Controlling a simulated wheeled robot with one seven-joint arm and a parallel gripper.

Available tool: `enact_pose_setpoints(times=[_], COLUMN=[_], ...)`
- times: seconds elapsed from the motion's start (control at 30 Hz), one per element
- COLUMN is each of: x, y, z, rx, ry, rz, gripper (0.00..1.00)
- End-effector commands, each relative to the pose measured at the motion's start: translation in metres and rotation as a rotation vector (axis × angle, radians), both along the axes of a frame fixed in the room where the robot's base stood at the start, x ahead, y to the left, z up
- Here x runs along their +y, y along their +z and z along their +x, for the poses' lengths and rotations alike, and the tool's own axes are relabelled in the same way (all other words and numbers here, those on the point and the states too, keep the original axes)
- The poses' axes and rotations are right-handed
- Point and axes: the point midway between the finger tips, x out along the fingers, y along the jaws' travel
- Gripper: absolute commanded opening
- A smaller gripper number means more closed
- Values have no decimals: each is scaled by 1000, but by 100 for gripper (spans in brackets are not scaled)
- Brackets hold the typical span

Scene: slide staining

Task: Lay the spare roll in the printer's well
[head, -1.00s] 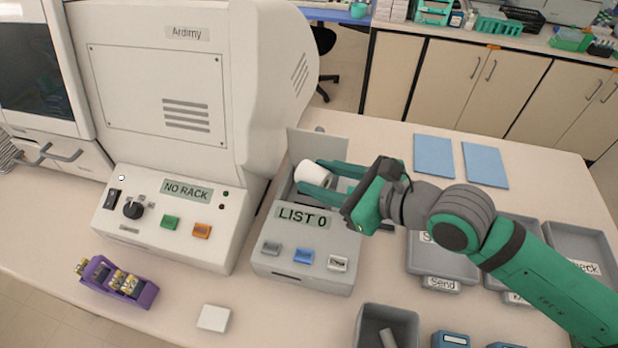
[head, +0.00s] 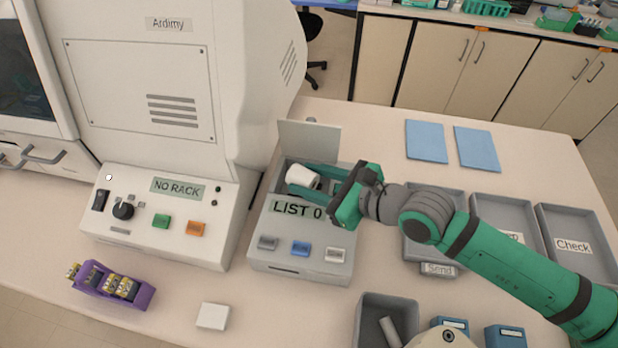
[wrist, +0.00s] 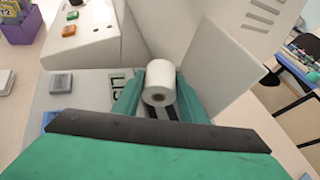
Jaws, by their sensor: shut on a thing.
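The white paper roll (head: 302,175) is between the fingers of my gripper (head: 307,180), which is shut on it. In the wrist view the roll (wrist: 160,84) shows its brown core end between the two green fingers. The grey printer (head: 300,255) reads "LIST 0" and has its lid (head: 309,140) raised at the back. The roll is at the printer's open well (head: 283,170), behind the label. The fingers partly hide the well, and I cannot tell whether the roll touches its floor.
The white Ardimy machine (head: 140,90) with its "NO RACK" panel stands close on the left. A purple rack (head: 112,284) and white block (head: 213,316) lie in front. Grey trays (head: 505,215) fill the right, and a grey bin (head: 385,305) holds a pale cylinder.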

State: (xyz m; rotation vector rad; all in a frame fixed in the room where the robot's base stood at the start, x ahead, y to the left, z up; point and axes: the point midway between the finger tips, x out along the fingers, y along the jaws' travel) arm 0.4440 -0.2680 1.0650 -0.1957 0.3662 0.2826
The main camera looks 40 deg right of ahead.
Motion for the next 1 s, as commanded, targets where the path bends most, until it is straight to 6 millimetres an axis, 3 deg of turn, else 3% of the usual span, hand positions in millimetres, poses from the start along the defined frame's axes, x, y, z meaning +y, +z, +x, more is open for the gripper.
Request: enact_pose_setpoints(times=[0.57,0.6,0.63,1.0], x=[1,1,1,0], y=[-12,-12,-12,-9], z=[0,0,0,0], rx=[0,0,0,0], ry=[2,1,1,0], rz=[0,-1,-1,-1], gripper=[15,48,55,57])
